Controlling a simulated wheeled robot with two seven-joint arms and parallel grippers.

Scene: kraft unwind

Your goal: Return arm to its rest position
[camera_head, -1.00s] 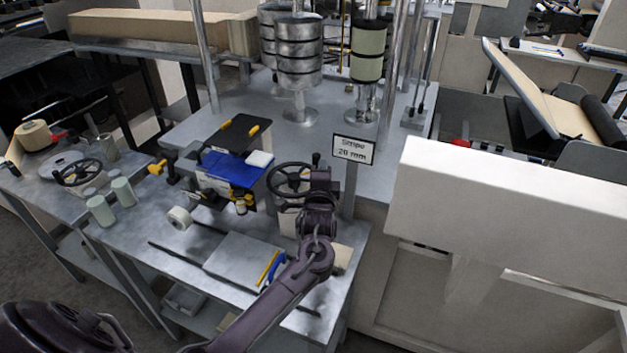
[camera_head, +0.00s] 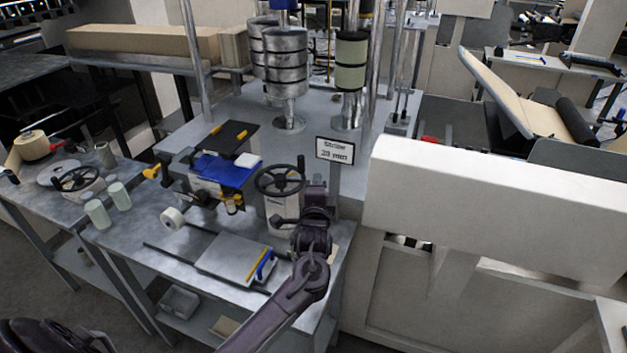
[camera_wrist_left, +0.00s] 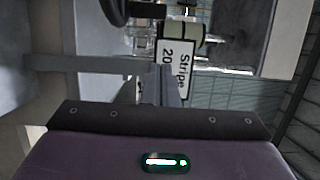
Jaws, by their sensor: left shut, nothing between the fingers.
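My left arm comes up from the bottom of the head view, with its dark purple wrist and gripper (camera_head: 316,193) over the right end of the metal table, just right of a handwheel (camera_head: 281,181). The fingers are small and partly hidden behind the wrist there. In the left wrist view the left gripper (camera_wrist_left: 155,85) is shut, with nothing between its fingers. Beyond it stands the white "Stripe 20 mm" sign (camera_wrist_left: 176,68), which also shows in the head view (camera_head: 335,150). My right gripper is not in view.
A long white machine housing (camera_head: 500,205) stands close on the right. The table holds a flat plate (camera_head: 233,258), a white tape roll (camera_head: 172,217) and a blue pad (camera_head: 225,171). Metal rolls on posts (camera_head: 285,60) stand behind. Bare table shows at the left front.

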